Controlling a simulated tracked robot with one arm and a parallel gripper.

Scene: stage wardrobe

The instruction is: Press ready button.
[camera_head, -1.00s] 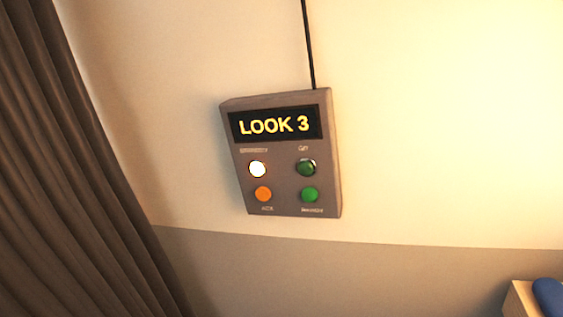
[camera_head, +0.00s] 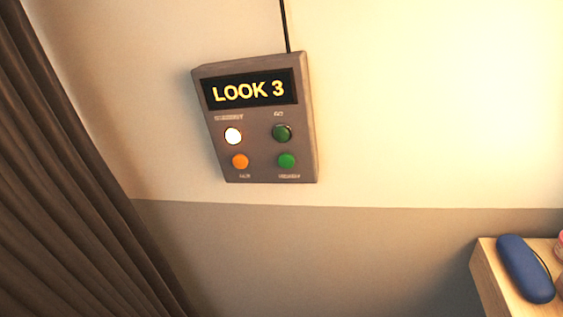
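A grey control box (camera_head: 262,148) hangs on the wall, left of the picture's middle, slightly tilted in the view. Its dark display (camera_head: 249,90) reads "LOOK 3" in yellow. Below are two rows of round buttons. The upper row has a bright white lit button (camera_head: 233,136) and a dark green button (camera_head: 282,133) labelled "GO". The lower row has an orange button (camera_head: 240,162) and a brighter green button (camera_head: 287,161). The small label under the lower green button is too blurred to read surely. My gripper is not in view.
A dark pleated curtain (camera_head: 75,190) hangs on the left. A wooden surface (camera_head: 487,268) at the lower right holds a blue case (camera_head: 525,268) and a pinkish thing at the picture's edge. A black cable (camera_head: 285,25) runs up from the box. The wall around it is bare.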

